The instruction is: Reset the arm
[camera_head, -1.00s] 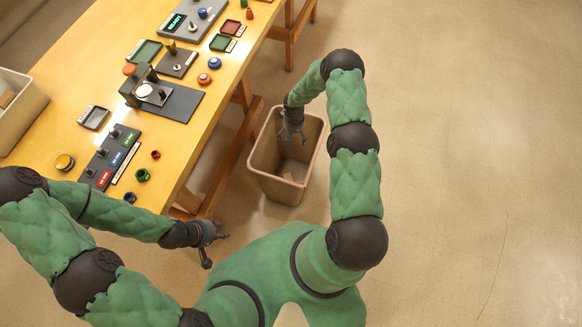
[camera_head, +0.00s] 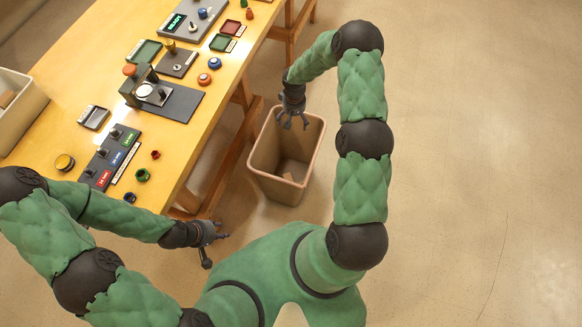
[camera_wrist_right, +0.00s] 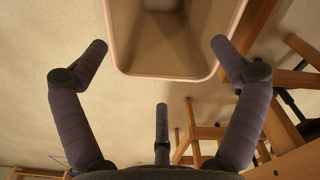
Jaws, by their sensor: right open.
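My right gripper (camera_head: 292,120) is over the far rim of the tan bin (camera_head: 283,190) on the floor, open and empty. In the right wrist view my right gripper (camera_wrist_right: 160,45) has its fingers spread wide, with the bin (camera_wrist_right: 180,75) beyond them and nothing between them. A small brownish piece lies inside the bin. My left gripper (camera_head: 212,246) is beside the near edge of the yellow table, low in the head view. It is small there, and whether its fingers are apart is unclear.
The yellow wooden table (camera_head: 100,55) carries switch panels, a dark press-like station (camera_head: 165,98), coloured rings and small trays. A pale bin (camera_head: 20,115) stands at the left edge. Table legs are close left of the tan bin. Open floor lies to the right.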

